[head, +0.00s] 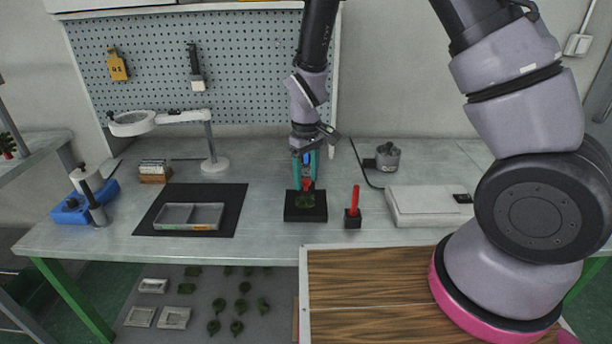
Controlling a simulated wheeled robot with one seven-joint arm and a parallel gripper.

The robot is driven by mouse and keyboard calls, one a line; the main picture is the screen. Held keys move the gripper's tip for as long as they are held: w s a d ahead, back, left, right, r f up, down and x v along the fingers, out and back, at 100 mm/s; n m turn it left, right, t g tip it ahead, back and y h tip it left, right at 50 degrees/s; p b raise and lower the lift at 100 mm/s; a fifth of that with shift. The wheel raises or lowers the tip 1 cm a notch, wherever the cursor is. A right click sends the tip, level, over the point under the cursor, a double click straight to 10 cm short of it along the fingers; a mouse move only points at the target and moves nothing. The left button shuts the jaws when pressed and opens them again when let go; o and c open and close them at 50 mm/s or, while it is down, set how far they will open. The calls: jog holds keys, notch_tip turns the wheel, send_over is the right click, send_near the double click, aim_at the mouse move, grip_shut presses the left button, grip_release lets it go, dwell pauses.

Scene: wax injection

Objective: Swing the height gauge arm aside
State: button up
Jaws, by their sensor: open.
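My gripper (306,178) has teal fingers and points down over a small black block (305,213) in the middle of the bench. Its fingers are apart. A green piece (305,200) sits on the block, and a small red part (307,185) shows just above it, between or right behind the fingertips. I cannot tell whether the fingers touch the red part. No height gauge arm can be made out clearly; the red part may belong to it, and my gripper hides much of that spot.
A red upright stick (354,199) stands in a black holder just right of the block. A white flat case (421,205) lies farther right. A black mat (220,220) with a divided tray (189,217) lies left. A magnifier lamp (208,145) stands behind the mat.

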grip_shut()
dwell(1.4)
